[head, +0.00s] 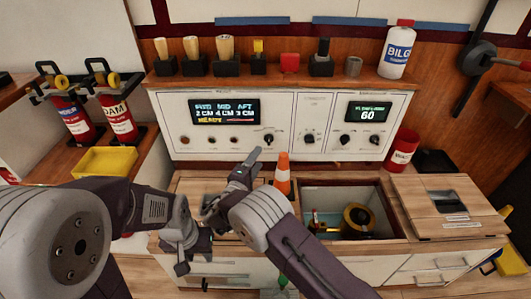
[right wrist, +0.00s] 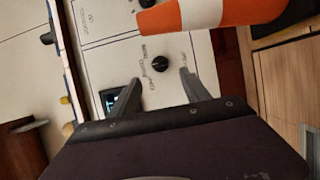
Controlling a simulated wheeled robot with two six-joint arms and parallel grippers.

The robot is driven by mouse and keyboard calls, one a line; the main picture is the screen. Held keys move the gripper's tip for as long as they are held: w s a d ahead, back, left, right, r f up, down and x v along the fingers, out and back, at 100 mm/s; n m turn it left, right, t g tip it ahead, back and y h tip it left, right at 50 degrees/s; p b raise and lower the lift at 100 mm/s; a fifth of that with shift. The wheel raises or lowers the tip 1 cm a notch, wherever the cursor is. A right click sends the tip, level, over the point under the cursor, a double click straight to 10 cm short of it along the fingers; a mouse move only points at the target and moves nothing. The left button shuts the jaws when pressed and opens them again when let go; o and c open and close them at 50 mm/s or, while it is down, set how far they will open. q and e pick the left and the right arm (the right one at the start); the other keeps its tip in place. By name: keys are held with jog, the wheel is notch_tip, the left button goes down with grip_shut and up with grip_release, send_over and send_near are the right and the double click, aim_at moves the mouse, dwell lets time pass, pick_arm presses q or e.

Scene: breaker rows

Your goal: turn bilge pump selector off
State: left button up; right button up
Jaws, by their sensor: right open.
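The white panel (head: 225,152) stands at the back, with a lit display (head: 223,111) reading FWD, MID, AFT and READY. A black selector knob (head: 268,139) sits at its lower right; its exact setting is too small to read. My right gripper (head: 250,160) is just in front of and below this knob. In the right wrist view, its open, empty fingers (right wrist: 155,95) point toward a black knob (right wrist: 160,64) ringed by small labels, without touching it. My left gripper (head: 188,255) hangs low over the front of the counter; its finger opening is unclear.
An orange-and-white cone (head: 282,174) stands close to my right gripper and fills the top of the right wrist view (right wrist: 195,15). More knobs (head: 309,139) are on the panel to the right. An open hatch (head: 350,188) lies right of the cone. A red can (head: 402,149) stands beyond.

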aim_at(268, 142)
jog(key=b+x, duration=0.3)
jog(key=x, duration=0.6)
jog(key=shift+a, duration=0.1)
grip_shut()
